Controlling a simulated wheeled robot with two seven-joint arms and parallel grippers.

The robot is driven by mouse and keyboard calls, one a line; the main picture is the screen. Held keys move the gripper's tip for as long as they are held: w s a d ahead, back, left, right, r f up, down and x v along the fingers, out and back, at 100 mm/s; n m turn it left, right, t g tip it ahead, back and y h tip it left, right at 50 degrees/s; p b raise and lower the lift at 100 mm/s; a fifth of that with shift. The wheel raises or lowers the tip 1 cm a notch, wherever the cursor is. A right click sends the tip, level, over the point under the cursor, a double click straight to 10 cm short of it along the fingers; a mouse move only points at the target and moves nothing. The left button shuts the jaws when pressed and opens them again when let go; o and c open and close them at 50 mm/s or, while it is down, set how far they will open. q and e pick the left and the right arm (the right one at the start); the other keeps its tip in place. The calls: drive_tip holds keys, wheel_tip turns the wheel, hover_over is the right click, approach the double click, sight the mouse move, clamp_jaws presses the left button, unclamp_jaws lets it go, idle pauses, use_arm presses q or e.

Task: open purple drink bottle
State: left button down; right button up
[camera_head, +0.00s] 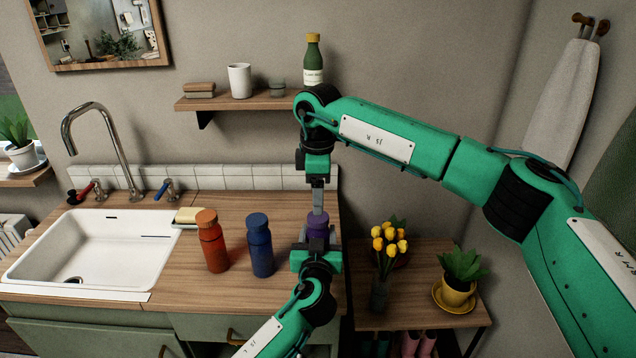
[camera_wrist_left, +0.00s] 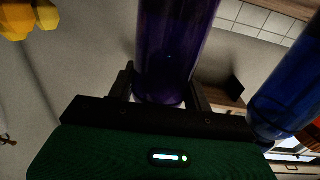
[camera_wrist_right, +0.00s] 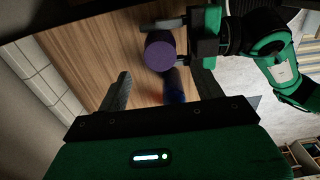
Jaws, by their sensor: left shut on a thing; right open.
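The purple drink bottle (camera_head: 317,228) stands at the right end of the wooden counter, mostly hidden by my grippers. My left gripper (camera_head: 316,250) is shut around its body; the left wrist view shows the purple body (camera_wrist_left: 172,45) between the two fingers. My right gripper (camera_head: 317,200) points down from above, right over the bottle's top. In the right wrist view the purple cap (camera_wrist_right: 160,50) lies ahead of the open fingers (camera_wrist_right: 162,82), roughly in line with the gap between them. I cannot tell whether the fingers touch the cap.
A blue bottle (camera_head: 260,250) and an orange bottle (camera_head: 213,248) stand to the left on the counter (camera_head: 180,270). A white sink (camera_head: 90,240) is further left. A side table (camera_head: 415,317) with yellow flowers (camera_head: 388,240) and a potted plant (camera_head: 458,280) stands at the right. A shelf (camera_head: 235,103) hangs above.

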sight(318, 219)
wheel_tip(318, 219, down, 6)
drive_tip(key=shift+r, duration=0.15)
drive_tip(key=shift+c, duration=0.5)
drive_tip(key=c, duration=0.9)
drive_tip(key=shift+c, duration=0.2)
